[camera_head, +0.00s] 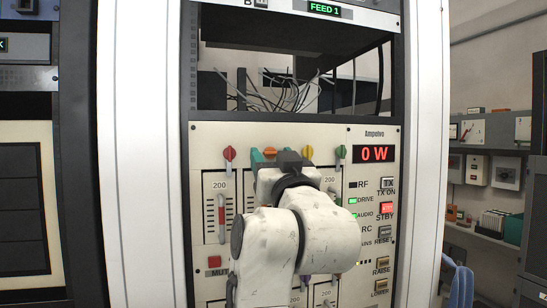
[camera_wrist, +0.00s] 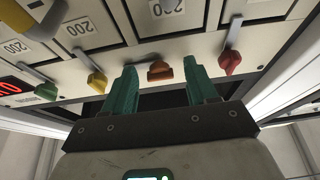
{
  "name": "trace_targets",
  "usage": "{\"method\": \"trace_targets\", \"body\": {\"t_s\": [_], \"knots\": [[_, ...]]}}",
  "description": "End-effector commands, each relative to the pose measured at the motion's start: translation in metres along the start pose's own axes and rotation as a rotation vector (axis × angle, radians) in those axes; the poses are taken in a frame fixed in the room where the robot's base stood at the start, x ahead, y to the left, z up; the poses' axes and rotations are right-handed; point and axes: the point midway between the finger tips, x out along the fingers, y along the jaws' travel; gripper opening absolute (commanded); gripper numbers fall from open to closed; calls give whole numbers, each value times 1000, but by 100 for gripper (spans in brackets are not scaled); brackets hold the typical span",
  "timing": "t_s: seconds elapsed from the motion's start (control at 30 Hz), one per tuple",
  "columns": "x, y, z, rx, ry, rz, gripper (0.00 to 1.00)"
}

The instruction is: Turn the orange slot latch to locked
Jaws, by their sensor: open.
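The orange slot latch (camera_head: 270,152) is in the row of coloured latches on the cream rack panel, second from the left in the head view and partly hidden by my gripper (camera_head: 281,161). In the wrist view, where the panel appears upside down, the orange latch (camera_wrist: 160,73) lies between the tips of my gripper's two teal fingers (camera_wrist: 159,80). The fingers are open, with a visible gap on each side of the latch. Whether they touch it in depth, and the latch's exact turn, I cannot tell.
A red latch (camera_head: 229,154) is to the left; yellow (camera_head: 308,152) and green (camera_head: 341,153) latches are to the right, close by. A red "0 W" display (camera_head: 374,153) and buttons are at the panel's right. Above is an open bay with loose cables (camera_head: 290,95).

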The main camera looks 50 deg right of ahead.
Motion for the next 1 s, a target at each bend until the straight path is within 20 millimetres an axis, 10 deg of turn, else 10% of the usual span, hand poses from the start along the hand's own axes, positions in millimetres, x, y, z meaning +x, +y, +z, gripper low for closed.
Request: {"method": "trace_targets", "body": {"t_s": [0.7,1.0], "knots": [[0,0,0,0,0,0,1],[-1,-1,0,40,1,15,1]]}}
